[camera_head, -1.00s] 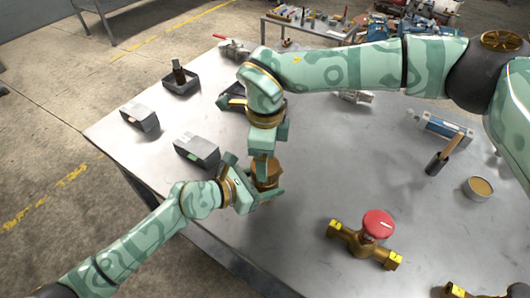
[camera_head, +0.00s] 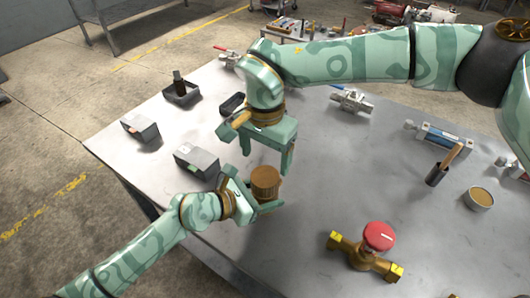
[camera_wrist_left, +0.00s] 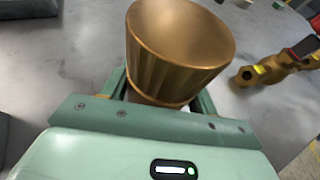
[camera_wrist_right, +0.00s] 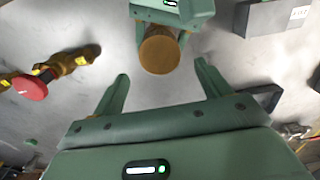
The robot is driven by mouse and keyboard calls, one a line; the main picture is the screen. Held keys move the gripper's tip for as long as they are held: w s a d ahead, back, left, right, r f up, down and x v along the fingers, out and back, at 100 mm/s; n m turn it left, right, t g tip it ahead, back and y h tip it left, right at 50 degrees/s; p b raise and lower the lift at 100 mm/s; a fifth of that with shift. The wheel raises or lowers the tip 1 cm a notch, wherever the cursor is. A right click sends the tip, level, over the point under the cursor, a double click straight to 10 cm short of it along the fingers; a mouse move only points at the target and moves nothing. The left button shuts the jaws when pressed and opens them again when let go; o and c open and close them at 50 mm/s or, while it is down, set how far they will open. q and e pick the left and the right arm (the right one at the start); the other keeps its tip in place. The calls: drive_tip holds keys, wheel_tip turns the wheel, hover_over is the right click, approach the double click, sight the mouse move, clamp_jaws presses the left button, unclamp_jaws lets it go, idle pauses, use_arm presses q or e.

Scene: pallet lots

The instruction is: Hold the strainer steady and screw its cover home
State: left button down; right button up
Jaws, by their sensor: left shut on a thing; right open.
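The strainer's bronze ribbed cover (camera_head: 265,183) faces up at the near-left part of the table. It fills the top of the left wrist view (camera_wrist_left: 180,45), where its rim sits just above my left fingers. My left gripper (camera_head: 262,205) is shut on the strainer, whose body is mostly hidden below the cover and between the fingers. My right gripper (camera_head: 268,160) is open and empty, above the cover and apart from it. In the right wrist view the round cover top (camera_wrist_right: 160,54) shows ahead, between and beyond the open fingertips (camera_wrist_right: 160,78).
A brass valve with a red handwheel (camera_head: 378,237) stands at right front. Grey blocks (camera_head: 197,160) and a dark tray with a bottle (camera_head: 181,92) lie at left. The middle is clear.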

sight(265, 176)
drive_tip(key=shift+f, duration=0.15)
drive_tip(key=shift+f, duration=3.9)
drive_tip(key=c, duration=1)
drive_tip(key=m, duration=0.5)
drive_tip(key=shift+m, duration=0.3)
drive_tip(key=m, duration=0.5)
drive_tip(key=shift+m, duration=0.4)
drive_tip(key=o, duration=1.2)
